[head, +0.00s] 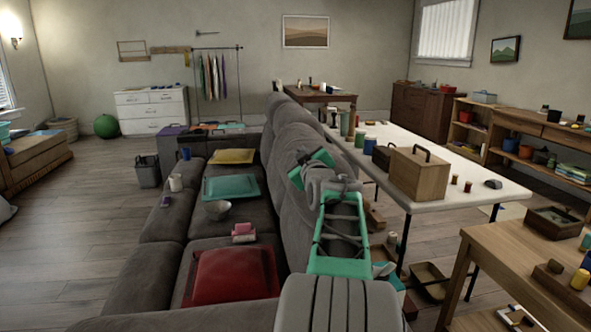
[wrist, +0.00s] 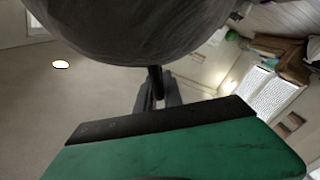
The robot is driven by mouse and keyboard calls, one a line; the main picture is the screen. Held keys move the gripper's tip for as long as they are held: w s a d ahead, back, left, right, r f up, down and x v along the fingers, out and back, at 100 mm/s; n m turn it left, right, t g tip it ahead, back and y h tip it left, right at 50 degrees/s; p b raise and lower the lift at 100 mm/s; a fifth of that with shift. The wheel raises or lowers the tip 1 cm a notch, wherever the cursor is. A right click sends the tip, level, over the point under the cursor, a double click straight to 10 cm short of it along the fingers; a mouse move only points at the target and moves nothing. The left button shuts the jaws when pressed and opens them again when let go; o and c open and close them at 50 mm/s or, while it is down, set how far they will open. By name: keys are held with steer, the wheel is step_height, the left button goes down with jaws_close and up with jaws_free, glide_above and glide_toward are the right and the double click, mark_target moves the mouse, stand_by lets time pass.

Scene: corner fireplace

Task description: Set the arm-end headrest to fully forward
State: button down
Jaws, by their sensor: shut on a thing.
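The headrest shows as a large grey padded cushion (wrist: 140,25) across the top of the wrist view. My gripper (wrist: 157,92) is just below it, its dark fingers closed at the cushion's lower edge. The exact contact is partly hidden by the cushion. In the head view my arm reaches forward over the back of the grey sofa (head: 283,145), with teal wrist parts against the top of the backrest. There the arm hides the fingertips and most of the headrest, so its tilt is hard to tell.
On the sofa seat lie a red cushion (head: 228,274), a teal cushion (head: 231,188), a bowl (head: 218,209) and pink blocks (head: 243,231). A white table (head: 450,178) with a wooden box (head: 419,173) stands close on the right. Open floor lies left.

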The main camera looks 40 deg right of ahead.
steer(key=shift+w+a+f+n+b, duration=0.5)
steer(key=shift+w+a+b, duration=0.05)
steer(key=shift+a+b, duration=0.25)
steer(key=shift+w+a+f+n+b, duration=0.45)
steer(key=shift+w+a+n+b, duration=0.1)
steer(key=shift+a+b, duration=0.15)
steer(key=shift+a, duration=0.1)
steer(key=c, duration=1.5)
jaws_free()
steer(key=shift+w, duration=0.1)
steer(key=shift+c, duration=0.2)
steer(key=shift+o, duration=0.2)
steer(key=shift+s+a, duration=0.15)
steer(key=shift+s, duration=0.1)
steer(key=v, duration=0.7)
steer(key=shift+s+a, duration=0.15)
steer(key=shift+a, duration=0.05)
